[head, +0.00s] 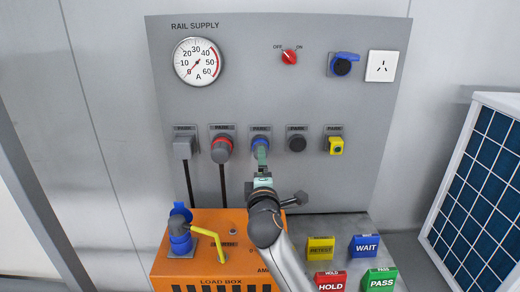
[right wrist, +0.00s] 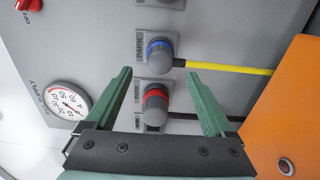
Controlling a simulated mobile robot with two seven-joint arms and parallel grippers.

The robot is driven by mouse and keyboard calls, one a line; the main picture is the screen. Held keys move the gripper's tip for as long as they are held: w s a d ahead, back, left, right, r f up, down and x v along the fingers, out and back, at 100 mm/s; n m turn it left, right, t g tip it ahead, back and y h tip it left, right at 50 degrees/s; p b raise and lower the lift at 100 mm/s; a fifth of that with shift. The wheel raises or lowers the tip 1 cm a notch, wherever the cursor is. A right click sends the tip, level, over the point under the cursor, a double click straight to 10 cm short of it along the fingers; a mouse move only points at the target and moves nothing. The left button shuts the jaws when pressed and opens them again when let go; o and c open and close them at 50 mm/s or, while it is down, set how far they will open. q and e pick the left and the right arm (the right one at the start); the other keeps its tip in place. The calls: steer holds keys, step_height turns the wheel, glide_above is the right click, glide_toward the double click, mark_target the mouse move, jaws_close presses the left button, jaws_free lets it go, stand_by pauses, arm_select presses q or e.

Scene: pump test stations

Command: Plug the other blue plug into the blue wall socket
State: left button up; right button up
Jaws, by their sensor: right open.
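A blue plug (head: 260,140) sits in the middle holder of the park row, mostly hidden by my gripper in the head view. The right wrist view shows this blue plug (right wrist: 160,53) with a yellow cable, just beyond my fingertips. My right gripper (head: 262,163) is open and empty in front of it; its green fingers also show in the right wrist view (right wrist: 162,100). Another blue plug (head: 180,240) with a yellow cable is at the orange load box (head: 200,270). My left gripper is out of view.
A white socket (head: 382,66) is beside the blue socket. Coloured signs (head: 364,246) stand at lower right.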

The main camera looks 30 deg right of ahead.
steer(key=b+x, duration=0.1)
steer(key=x, duration=0.6)
steer(key=shift+b, duration=0.4)
steer(key=shift+x, duration=1.05)
steer(key=shift+a+p, duration=0.1)
steer(key=shift+p, duration=0.2)
jaws_close()
stand_by(0.7)
stand_by(0.4)
